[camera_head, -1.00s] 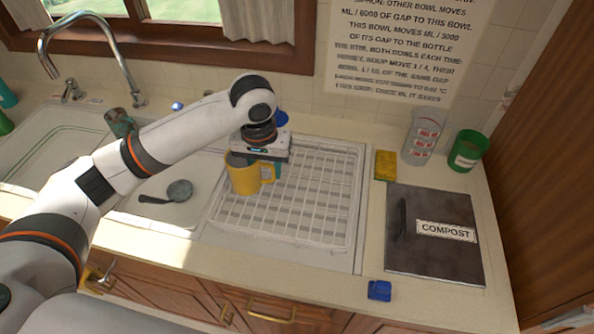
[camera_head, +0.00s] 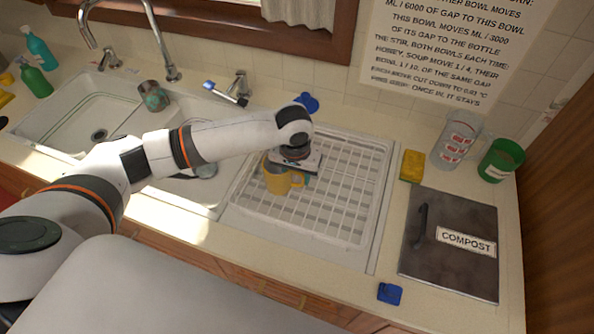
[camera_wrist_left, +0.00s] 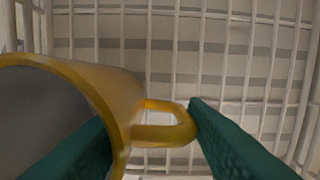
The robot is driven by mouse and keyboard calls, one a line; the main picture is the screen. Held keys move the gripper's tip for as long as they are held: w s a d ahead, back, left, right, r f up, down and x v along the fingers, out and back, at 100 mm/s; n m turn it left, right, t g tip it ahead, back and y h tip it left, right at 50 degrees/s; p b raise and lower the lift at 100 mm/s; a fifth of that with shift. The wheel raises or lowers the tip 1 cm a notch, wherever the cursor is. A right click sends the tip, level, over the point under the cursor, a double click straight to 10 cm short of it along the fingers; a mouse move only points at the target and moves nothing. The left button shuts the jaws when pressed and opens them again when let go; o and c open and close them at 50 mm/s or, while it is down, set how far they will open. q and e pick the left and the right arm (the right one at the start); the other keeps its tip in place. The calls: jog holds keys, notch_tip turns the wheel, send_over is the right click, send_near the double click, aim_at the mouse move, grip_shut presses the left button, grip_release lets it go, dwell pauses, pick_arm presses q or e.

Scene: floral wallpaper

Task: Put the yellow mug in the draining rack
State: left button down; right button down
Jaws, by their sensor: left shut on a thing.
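The yellow mug (camera_head: 277,181) is at the left part of the white draining rack (camera_head: 345,205), its handle toward the right of the picture. In the left wrist view the mug (camera_wrist_left: 115,88) fills the left side, with the rack's white bars (camera_wrist_left: 225,50) behind it. My left gripper (camera_head: 296,178) is shut on the mug; its green fingers (camera_wrist_left: 150,140) lie on either side of the mug's wall and handle, one finger partly inside the mug. Whether the mug's base touches the rack cannot be told. My right gripper is not in view.
Most of the rack is empty.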

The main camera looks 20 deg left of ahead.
pick_arm(q)
jog(key=c, duration=1.2)
grip_release()
jog(key=o, duration=0.4)
jog(key=shift+c, duration=0.2)
notch_tip(320, 180, up, 12)
jog(key=s+b, duration=0.1)
jog(key=b, duration=0.1)
jog(key=shift+s, duration=0.15)
